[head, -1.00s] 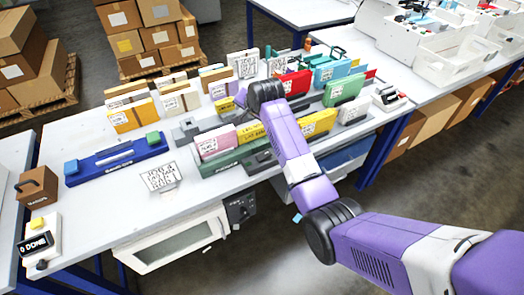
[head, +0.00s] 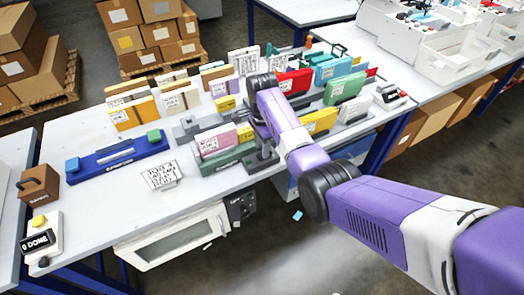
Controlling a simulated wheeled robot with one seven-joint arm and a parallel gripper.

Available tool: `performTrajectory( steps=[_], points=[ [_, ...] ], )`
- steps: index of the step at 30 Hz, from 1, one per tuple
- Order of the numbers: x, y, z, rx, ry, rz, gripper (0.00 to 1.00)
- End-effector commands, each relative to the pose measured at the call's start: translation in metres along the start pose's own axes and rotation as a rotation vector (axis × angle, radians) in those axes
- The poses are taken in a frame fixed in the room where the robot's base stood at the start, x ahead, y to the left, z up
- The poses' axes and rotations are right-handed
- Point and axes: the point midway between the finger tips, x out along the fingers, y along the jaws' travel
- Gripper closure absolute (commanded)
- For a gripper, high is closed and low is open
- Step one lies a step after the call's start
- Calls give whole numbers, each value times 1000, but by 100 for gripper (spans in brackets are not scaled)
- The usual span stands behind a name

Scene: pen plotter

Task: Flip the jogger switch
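I cannot single out the jogger switch by its label. A dark control panel (head: 241,206) with small controls hangs under the table's front edge, right of a white drawer-like front; its lettering is too small to read. My gripper (head: 262,150) points down at the right end of a green rack (head: 222,160) that holds pink and yellow folders. It is dark and small here, partly mixed with dark parts of the rack end. Its fingers are not clear, so I cannot tell whether it is open or shut, or touching anything.
A blue device (head: 115,156) and a card sign (head: 162,175) stand on the table (head: 100,205). A DONE button box (head: 40,238) is at the front left. Many coloured folders crowd the back.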

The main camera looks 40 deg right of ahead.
Motion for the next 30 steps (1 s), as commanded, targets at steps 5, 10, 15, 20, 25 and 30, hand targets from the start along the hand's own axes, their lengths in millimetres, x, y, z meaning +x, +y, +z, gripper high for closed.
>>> performTrajectory(
  steps=[5,10,15,20,25,30],
  points=[
    [20,0,0,-1,1,1,64],
    [26,0,0,-1,0,-1,64],
    [27,0,0,-1,0,-1,64],
    [27,0,0,-1,0,-1,87],
    [26,0,0,-1,0,-1,100],
    [26,0,-2,2,-54,1,100]
  ],
)
